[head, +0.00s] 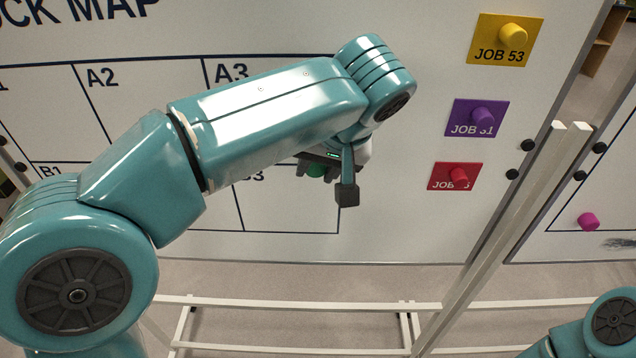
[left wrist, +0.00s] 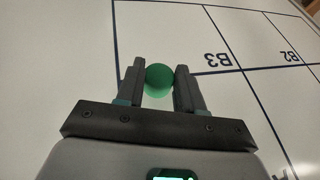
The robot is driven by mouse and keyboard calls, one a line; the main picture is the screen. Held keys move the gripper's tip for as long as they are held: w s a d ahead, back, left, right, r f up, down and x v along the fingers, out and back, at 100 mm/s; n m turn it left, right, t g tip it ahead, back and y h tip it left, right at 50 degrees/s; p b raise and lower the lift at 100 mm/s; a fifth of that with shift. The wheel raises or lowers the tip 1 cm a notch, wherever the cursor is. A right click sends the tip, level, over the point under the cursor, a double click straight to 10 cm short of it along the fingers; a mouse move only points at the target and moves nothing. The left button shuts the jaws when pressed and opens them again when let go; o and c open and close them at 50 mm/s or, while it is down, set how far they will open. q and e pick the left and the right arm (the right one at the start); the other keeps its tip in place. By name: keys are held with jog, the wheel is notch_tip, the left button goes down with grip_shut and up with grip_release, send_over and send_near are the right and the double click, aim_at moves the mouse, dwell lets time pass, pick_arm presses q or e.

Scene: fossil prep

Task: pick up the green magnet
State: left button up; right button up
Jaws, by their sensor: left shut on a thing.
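The green magnet (left wrist: 159,76) is round and sits between the two fingers of my left gripper (left wrist: 160,88) in the left wrist view. The fingers are shut on it from both sides. In the head view the magnet (head: 317,170) is a small green patch, partly hidden by my left gripper (head: 327,178) and arm. It is at the whiteboard (head: 400,225), near the B3 cell. I cannot tell whether the magnet touches the board. My right gripper is not in view; only part of my right arm shows at the lower right.
On the board's right side are a yellow magnet (head: 513,36) on a JOB 53 card, a purple magnet (head: 482,116) and a red magnet (head: 459,177) on cards. A pink magnet (head: 588,221) is on another board. A white frame (head: 300,302) stands below.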

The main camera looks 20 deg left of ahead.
pick_arm(q)
jog(key=s+d+b, duration=0.2)
jog(key=s, duration=0.7)
jog(key=s+d+b, duration=0.3)
jog(key=s, duration=0.7)
jog(key=shift+d+r, duration=0.25)
jog(key=shift+r, duration=0.1)
jog(key=shift+w, duration=0.1)
